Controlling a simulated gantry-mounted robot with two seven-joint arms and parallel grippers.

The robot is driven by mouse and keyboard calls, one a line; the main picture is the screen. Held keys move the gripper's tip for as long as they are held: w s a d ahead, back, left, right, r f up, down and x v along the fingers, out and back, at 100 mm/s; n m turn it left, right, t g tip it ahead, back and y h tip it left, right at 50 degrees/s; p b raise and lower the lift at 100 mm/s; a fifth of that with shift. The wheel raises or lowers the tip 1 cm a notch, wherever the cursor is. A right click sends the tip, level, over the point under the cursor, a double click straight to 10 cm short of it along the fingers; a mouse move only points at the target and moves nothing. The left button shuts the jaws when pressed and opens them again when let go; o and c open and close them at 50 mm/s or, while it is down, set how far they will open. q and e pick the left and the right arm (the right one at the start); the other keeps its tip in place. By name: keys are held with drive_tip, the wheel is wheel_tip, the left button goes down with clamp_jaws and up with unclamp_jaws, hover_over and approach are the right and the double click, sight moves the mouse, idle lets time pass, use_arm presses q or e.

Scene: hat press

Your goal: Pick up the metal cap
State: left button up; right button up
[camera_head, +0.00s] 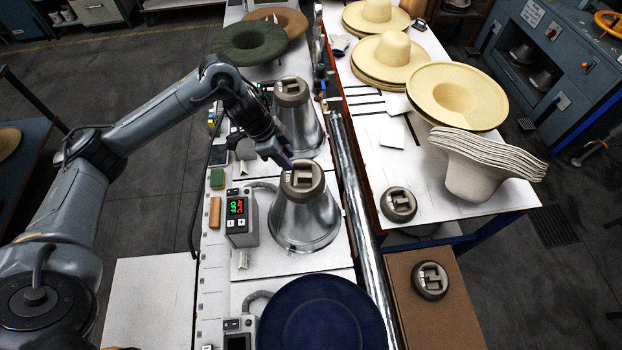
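Several round grey metal caps with a cut-out grip on top are in view, and I cannot tell which one the task means. One cap (301,181) sits on the middle shiny metal cone (304,223). Another cap (291,91) sits on the cone behind it (298,126). A third cap (398,204) lies on the right table, and one more cap (430,281) lies on a brown box. My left gripper (286,161) is just above and behind the middle cone's cap, pointing down toward it. Its fingers are small and dark, so their opening and any contact are unclear. My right gripper is not in view.
A dark blue hat (322,314) lies at the front, and a green hat (248,42) at the back. Control boxes (241,218) stand left of the cones. A shiny pipe (357,210) runs along their right. Straw hats (457,96) and stacked felt (480,163) crowd the right table.

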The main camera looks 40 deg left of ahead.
sight(302, 175)
use_arm(q)
drive_tip(key=x, duration=0.4)
drive_tip(key=shift+p+x, duration=0.55)
drive_tip(key=shift+x, duration=2.15)
drive_tip(key=shift+w, duration=0.15)
clamp_jaws()
drive_tip(key=shift+r, duration=0.1)
drive_tip(key=shift+r, duration=0.15)
